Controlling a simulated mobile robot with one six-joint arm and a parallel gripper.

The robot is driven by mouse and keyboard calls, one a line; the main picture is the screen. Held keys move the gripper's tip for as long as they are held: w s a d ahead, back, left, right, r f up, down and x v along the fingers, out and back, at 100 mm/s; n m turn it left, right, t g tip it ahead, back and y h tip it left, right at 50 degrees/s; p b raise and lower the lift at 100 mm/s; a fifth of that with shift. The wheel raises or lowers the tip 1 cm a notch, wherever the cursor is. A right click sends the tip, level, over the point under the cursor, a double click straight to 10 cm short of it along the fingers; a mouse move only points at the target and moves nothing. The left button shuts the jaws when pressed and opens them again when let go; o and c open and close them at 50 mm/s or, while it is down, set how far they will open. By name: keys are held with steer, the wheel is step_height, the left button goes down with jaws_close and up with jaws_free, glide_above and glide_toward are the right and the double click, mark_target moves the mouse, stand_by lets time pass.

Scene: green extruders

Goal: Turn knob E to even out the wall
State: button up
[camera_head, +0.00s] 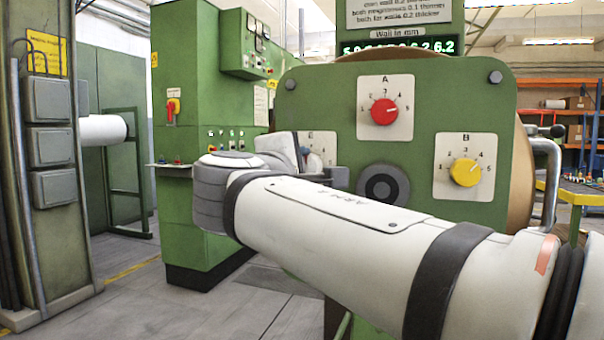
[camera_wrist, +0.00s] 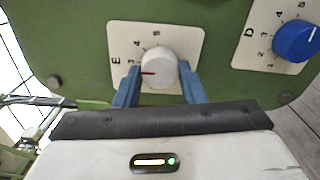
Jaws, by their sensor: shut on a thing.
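Knob E (camera_wrist: 157,66) is a white round knob with a red pointer line, on a white plate (camera_wrist: 188,38) marked E with a number scale, in the wrist view. The pointer aims left, near the 3 mark. My gripper (camera_wrist: 160,82) has its two blue fingers on either side of the knob, shut on it.
Blue knob D (camera_wrist: 296,41) sits right of knob E in the wrist view. Red knob A (camera_head: 384,111) and yellow knob B (camera_head: 465,172) are on the green panel (camera_head: 300,90) in the head view. A green cabinet (camera_head: 200,110) stands left, with clear floor before it.

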steer(key=o, duration=1)
steer(key=shift+p+v, duration=0.45)
steer(key=shift+v, duration=3.45)
